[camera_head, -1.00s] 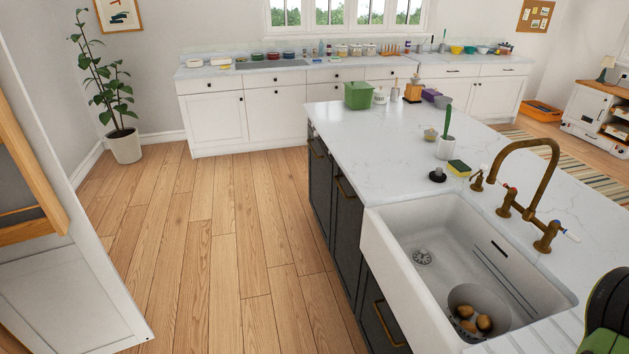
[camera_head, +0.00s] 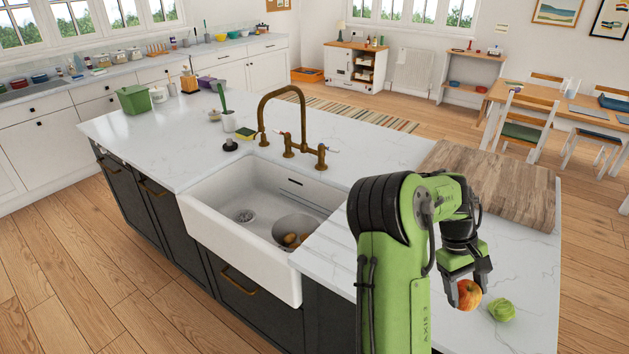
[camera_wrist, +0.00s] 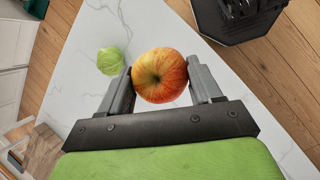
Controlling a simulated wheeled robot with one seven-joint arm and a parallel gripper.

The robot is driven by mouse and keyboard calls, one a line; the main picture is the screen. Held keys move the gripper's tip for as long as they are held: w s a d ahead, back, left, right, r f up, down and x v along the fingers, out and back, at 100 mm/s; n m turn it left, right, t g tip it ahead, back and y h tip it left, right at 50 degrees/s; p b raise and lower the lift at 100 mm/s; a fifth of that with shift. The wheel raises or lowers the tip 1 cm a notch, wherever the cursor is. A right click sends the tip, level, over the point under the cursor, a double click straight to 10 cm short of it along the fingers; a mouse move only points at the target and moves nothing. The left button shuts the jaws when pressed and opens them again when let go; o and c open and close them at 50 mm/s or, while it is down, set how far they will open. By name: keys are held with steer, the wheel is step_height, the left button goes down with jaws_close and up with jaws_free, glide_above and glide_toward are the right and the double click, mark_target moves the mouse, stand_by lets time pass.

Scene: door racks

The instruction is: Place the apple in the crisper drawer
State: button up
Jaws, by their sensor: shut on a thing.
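A red and yellow apple (camera_head: 466,294) is at the right end of the marble island, and it also shows in the wrist view (camera_wrist: 160,75). My gripper (camera_head: 468,288) is shut on the apple, with one finger on each side of it. In the wrist view my gripper (camera_wrist: 160,85) has both fingertips against the apple's sides. The head view does not clearly show whether the apple touches the counter. No crisper drawer is seen in either view.
A green cabbage-like vegetable (camera_head: 501,309) sits close beside the apple. A wooden board (camera_head: 490,180) lies behind my arm. A white sink (camera_head: 255,205) with a brass tap (camera_head: 290,130) is to the left, with a bowl (camera_head: 298,228) of potatoes in it.

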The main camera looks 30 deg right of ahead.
steer(key=w+a+f+n, duration=0.1)
steer(key=w+a+f, duration=0.4)
steer(key=a, duration=0.6)
steer(key=w+a+f+n, duration=0.1)
steer(key=w+a+f, duration=0.5)
steer(key=w+a, duration=0.3)
steer(key=w+a+f+n+h, duration=0.1)
steer(key=w+a+f, duration=0.5)
steer(key=a, duration=0.8)
steer(key=shift+w+a+f, duration=0.15)
steer(key=shift+w+a, duration=0.2)
steer(key=shift+w, duration=0.15)
